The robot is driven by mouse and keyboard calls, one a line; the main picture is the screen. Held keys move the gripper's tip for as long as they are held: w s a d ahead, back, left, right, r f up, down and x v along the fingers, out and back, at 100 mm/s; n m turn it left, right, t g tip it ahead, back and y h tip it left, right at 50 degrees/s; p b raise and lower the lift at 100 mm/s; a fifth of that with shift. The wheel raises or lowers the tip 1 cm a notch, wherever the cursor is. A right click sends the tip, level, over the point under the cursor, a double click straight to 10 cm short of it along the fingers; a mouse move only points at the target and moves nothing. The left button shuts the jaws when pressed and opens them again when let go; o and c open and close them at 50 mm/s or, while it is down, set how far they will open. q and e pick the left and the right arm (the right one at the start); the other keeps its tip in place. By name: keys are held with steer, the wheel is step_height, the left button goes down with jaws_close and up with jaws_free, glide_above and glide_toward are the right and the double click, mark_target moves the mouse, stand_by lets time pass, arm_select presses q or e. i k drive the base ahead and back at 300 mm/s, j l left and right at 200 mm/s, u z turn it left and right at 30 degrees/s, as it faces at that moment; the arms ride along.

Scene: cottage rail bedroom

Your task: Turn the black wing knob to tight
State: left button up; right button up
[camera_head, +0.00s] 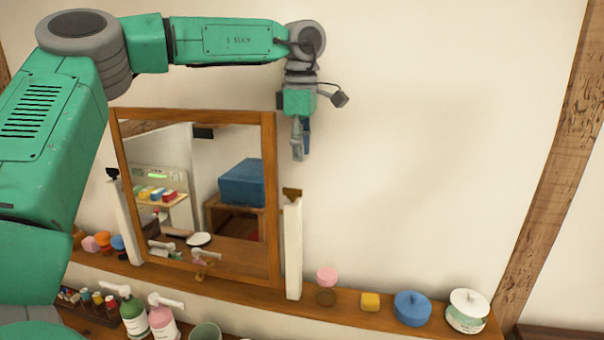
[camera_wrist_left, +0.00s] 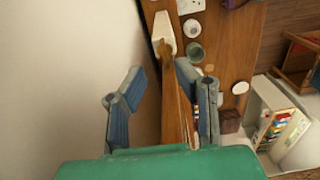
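A wood-framed tilting mirror (camera_head: 269,150) stands on the shelf between two white posts. A black wing knob (camera_head: 112,173) tops the left post (camera_head: 125,220). A dark brown wing-shaped knob (camera_head: 291,193) tops the right post (camera_head: 293,250); it looks brown in the left wrist view (camera_wrist_left: 165,48). My left gripper (camera_head: 301,155) points down beside the mirror's upper right corner, above the right knob and apart from it. In the left wrist view my left gripper (camera_wrist_left: 160,72) is open and empty, with the right knob beyond its fingertips. My right gripper is not in view.
The wooden shelf (camera_head: 345,306) holds a pink-topped jar (camera_head: 326,277), a yellow block (camera_head: 370,302), a blue pot (camera_head: 412,308) and a white lidded jar (camera_head: 467,310) at right. Pump bottles (camera_head: 133,313) stand in front. The wall right of my gripper is clear.

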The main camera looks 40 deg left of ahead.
mark_target(112, 172)
steer(key=k, duration=1)
